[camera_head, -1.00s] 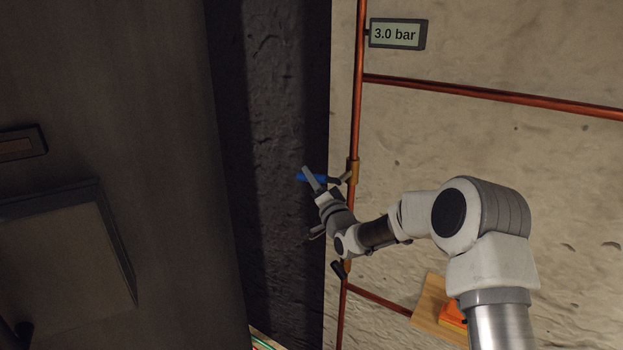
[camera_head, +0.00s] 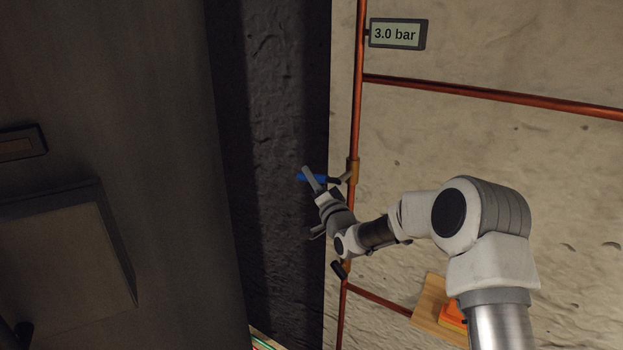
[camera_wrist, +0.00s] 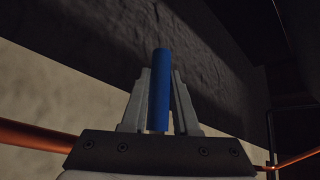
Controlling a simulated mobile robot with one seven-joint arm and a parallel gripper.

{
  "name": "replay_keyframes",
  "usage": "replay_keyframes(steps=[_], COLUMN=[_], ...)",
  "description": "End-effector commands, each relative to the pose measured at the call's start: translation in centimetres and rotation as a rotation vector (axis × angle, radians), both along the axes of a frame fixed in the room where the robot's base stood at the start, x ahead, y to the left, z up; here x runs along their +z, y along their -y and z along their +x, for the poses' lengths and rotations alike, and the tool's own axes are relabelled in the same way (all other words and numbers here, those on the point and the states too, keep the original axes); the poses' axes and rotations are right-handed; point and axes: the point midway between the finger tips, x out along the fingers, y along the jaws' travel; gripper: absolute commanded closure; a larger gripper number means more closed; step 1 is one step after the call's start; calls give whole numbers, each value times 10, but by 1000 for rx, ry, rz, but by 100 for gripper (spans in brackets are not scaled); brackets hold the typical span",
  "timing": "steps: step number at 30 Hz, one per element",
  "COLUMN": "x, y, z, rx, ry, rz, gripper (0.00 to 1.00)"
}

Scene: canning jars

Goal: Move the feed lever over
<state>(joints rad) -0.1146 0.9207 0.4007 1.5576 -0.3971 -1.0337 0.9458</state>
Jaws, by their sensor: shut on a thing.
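The feed lever has a blue handle (camera_head: 304,177) and sits at a brass valve (camera_head: 352,170) on the upright copper pipe. The handle points left from the pipe in the head view. My gripper (camera_head: 313,180) is shut on the blue handle, with one finger crossing in front of it. In the wrist view the blue handle (camera_wrist: 160,88) stands upright between the two grey fingers of my gripper (camera_wrist: 159,100). The fingers hide part of the handle in the head view.
A display (camera_head: 398,34) reading 3.0 bar is mounted by the pipe above. Copper pipes (camera_head: 490,97) run along the stone wall. A wooden board (camera_head: 428,314) with an orange object (camera_head: 453,315) is at lower right. A dark cabinet (camera_head: 110,130) stands at left.

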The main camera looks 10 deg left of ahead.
Motion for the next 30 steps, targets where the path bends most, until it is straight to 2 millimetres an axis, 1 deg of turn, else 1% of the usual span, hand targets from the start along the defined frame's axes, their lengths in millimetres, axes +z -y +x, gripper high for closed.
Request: replay_keyframes(steps=[11,17,23,30], x=[0,-4,-13,-28], y=[0,1,4,13], z=[0,0,-1,-3], rx=[0,1,-1,-2], ry=[-2,-18,-59,-131], rz=[-5,-56,-176,-381], gripper=[100,100,100,100])
